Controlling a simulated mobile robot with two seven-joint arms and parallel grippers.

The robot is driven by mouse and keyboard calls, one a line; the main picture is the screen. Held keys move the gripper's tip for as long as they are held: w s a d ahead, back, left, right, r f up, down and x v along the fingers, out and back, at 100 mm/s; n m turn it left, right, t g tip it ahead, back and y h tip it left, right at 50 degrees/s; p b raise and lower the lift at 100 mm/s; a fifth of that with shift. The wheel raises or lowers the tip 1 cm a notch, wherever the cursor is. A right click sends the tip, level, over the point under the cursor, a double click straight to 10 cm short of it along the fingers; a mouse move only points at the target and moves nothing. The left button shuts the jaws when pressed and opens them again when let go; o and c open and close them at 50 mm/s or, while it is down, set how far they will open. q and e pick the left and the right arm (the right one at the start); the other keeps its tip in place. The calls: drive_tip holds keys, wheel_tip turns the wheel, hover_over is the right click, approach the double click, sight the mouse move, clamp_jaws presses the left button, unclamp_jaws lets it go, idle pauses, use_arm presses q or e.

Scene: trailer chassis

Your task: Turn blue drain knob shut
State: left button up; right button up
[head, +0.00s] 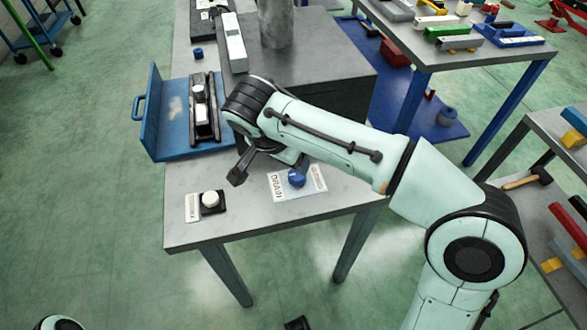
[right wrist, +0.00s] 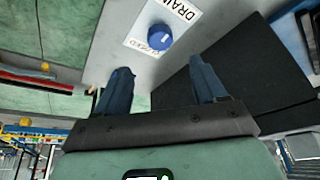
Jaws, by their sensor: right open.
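The blue drain knob (head: 297,178) sits on a white label sheet (head: 312,190) marked DRAIN, on the grey table's near part. The knob (right wrist: 159,37) also shows in the right wrist view, beyond the fingertips and between their lines. My right gripper (head: 270,168) is open and empty, and appears close to the knob in the head view. Its two fingers (right wrist: 163,82) are spread wide in the right wrist view, with nothing between them. A dark piece at the bottom edge of the head view may be my left gripper (head: 298,323); its jaws cannot be made out.
A white knob on a black base (head: 210,202) stands left of the drain label. A blue tray (head: 155,110) with a black fixture lies at the table's left edge. A large grey block (head: 310,55) stands behind my right arm. Bare tabletop (head: 240,226) lies in front.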

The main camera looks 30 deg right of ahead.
sight(297, 174)
drive_tip(key=b+x, duration=0.1)
drive_tip(key=x, duration=0.9)
drive_tip(key=shift+w+f+b, duration=0.1)
drive_tip(key=shift+f+b, duration=0.15)
drive_tip(key=shift+b, duration=0.1)
drive_tip(key=c, duration=1)
drive_tip(key=shift+c, duration=0.2)
